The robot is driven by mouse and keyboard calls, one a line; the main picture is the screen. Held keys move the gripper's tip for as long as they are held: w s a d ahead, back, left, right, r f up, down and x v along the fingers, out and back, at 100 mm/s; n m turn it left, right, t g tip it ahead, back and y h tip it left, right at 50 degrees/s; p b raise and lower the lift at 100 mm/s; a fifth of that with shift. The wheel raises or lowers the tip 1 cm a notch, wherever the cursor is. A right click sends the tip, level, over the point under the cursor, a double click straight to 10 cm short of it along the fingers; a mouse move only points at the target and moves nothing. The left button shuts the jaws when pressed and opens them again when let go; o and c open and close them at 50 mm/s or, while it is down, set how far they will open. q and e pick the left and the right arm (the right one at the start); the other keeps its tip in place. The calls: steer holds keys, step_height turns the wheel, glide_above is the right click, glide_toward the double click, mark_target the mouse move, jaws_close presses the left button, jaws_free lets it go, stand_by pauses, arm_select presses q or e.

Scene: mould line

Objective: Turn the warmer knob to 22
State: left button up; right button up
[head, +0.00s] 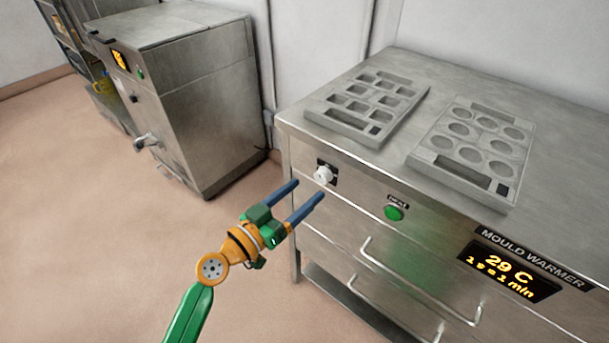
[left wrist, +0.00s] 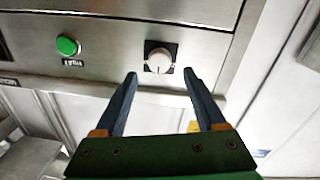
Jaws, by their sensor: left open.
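The warmer knob (head: 323,175) is a white round knob on a dark plate at the left end of the mould warmer's (head: 345,205) steel front. In the left wrist view the knob (left wrist: 159,61) sits beyond and between the fingertips. My right gripper is not in view.
A green button (head: 394,213) is right of the knob, with drawer handles (head: 415,285) below it. Two mould trays (head: 367,105) (head: 475,147) lie on the warmer top. Another steel machine (head: 185,90) stands at the back left. The floor between is clear.

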mark_target(320, 179)
arm_select(q)
steer(key=x, duration=0.4)
steer(key=shift+d, duration=0.15)
steer(key=shift+w, duration=0.1)
jaws_close()
